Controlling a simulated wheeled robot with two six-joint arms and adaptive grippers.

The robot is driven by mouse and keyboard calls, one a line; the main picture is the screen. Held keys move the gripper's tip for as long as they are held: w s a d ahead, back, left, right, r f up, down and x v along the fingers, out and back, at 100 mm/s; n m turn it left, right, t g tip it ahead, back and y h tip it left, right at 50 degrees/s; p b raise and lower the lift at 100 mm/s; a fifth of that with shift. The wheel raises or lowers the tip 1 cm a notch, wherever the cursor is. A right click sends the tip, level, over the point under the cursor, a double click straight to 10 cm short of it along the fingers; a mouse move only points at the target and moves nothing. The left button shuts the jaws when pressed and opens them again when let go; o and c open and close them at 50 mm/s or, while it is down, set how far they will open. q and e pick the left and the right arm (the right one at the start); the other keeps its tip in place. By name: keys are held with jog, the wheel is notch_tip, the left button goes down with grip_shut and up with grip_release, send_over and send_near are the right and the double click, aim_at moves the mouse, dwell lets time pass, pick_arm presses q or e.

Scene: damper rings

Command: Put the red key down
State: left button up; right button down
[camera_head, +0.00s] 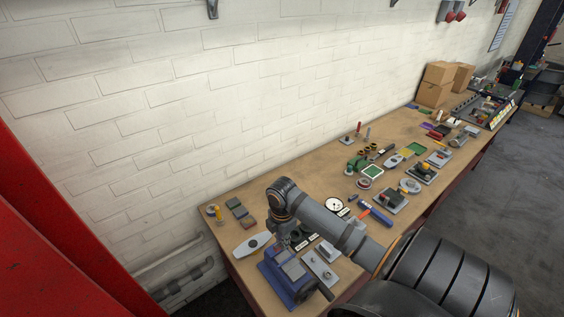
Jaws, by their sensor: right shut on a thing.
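My right arm comes in from the lower right, and its gripper (291,240) points down over the near left part of the workbench (240,205), just above or behind the blue vise (287,281). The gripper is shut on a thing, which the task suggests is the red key. The fingers and what they hold are small and partly hidden by the arm, so I cannot make out the key's shape or colour. I cannot tell whether it touches anything below. My left gripper is not in view.
A grey oval plate (252,244) lies left of the vise, and a grey plate with studs (320,264) lies right of it. A white dial (333,205) and several small fixtures crowd the bench. Cardboard boxes (434,92) stand at the far end. Bare wood shows along the wall.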

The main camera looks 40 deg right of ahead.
jog(key=shift+w+d+f, duration=0.15)
jog(key=shift+f, duration=0.1)
jog(key=f, duration=0.1)
jog(key=f+b, duration=0.2)
jog(key=shift+w+d+f, duration=0.25)
jog(key=shift+f, duration=0.1)
jog(key=shift+f+b, duration=0.4)
jog(key=shift+b, duration=0.1)
jog(key=shift+s+a+f, duration=0.1)
jog(key=shift+f, duration=0.15)
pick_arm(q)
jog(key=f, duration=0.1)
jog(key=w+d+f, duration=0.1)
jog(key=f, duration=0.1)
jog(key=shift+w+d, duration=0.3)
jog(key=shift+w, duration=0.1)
pick_arm(e)
jog(key=shift+f+b, duration=0.4)
jog(key=shift+f, duration=0.25)
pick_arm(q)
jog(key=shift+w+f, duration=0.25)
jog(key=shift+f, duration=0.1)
pick_arm(e)
jog(key=shift+f, duration=0.1)
